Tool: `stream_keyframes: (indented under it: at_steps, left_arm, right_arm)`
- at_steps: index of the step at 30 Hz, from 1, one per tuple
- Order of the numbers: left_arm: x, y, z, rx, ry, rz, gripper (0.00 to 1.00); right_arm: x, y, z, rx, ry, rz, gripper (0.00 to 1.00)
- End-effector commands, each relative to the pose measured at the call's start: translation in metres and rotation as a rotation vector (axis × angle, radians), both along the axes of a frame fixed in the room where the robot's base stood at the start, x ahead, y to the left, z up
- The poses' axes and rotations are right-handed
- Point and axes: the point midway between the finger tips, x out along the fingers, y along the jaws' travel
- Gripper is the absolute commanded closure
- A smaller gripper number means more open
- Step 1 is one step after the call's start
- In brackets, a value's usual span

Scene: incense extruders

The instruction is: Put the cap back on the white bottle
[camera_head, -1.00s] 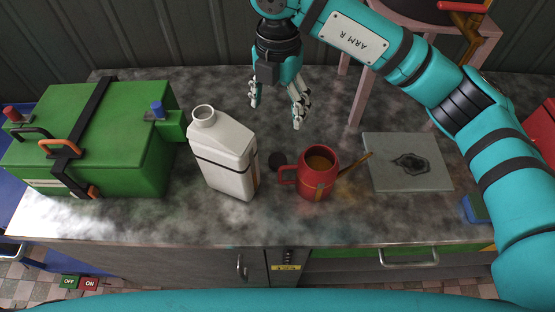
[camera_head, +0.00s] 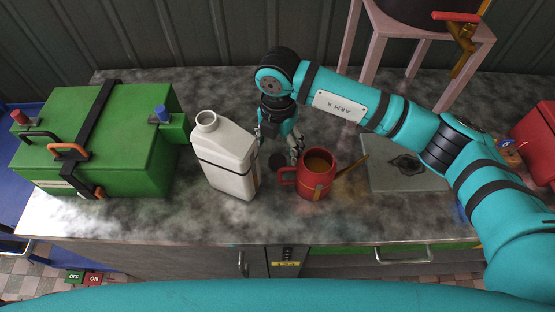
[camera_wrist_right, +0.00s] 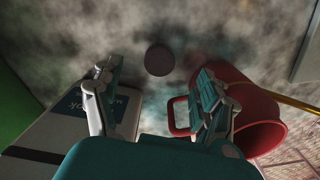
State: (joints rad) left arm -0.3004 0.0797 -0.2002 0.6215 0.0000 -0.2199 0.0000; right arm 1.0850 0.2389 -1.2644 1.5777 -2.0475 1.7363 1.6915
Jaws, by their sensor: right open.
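The white bottle (camera_head: 225,152) stands upright and uncapped on the worktop, its round neck open at the top. A dark round cap (camera_head: 277,161) lies flat on the worktop between the bottle and a red mug. My right gripper (camera_head: 277,150) is open and points down above the cap, its fingers on either side of it in the picture. In the right wrist view the cap (camera_wrist_right: 159,60) shows beyond and between the parted fingertips, touching neither. The bottle (camera_wrist_right: 70,125) is beside the left finger there. My left gripper is not in view.
The red mug (camera_head: 316,174) with brown liquid and a stick stands close to the right finger. A green case (camera_head: 95,140) is left of the bottle. A grey slab (camera_head: 405,178) lies to the right. A pink stand (camera_head: 430,35) is behind.

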Motion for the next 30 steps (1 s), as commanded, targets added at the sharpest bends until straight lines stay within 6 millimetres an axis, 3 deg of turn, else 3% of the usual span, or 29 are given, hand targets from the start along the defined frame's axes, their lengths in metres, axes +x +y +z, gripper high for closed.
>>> stream_keyframes:
  at_steps: [5, 9, 14, 25, 30]
  left_arm:
    - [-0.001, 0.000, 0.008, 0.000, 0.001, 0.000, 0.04]
    - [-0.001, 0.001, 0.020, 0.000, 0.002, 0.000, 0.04]
    - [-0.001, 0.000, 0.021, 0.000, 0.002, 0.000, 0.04]
    - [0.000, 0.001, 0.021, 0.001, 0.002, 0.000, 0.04]
    - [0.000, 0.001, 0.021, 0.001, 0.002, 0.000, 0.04]
  right_arm:
    - [-0.001, 0.000, -0.008, 0.000, 0.004, 0.000, 0.25]
    - [-0.003, 0.001, -0.029, -0.001, 0.004, -0.001, 0.25]
    - [-0.002, 0.001, -0.048, 0.000, 0.001, -0.001, 0.25]
    - [-0.001, 0.001, -0.052, 0.000, 0.000, 0.000, 0.25]
    - [-0.001, 0.001, -0.051, 0.000, 0.000, 0.000, 0.46]
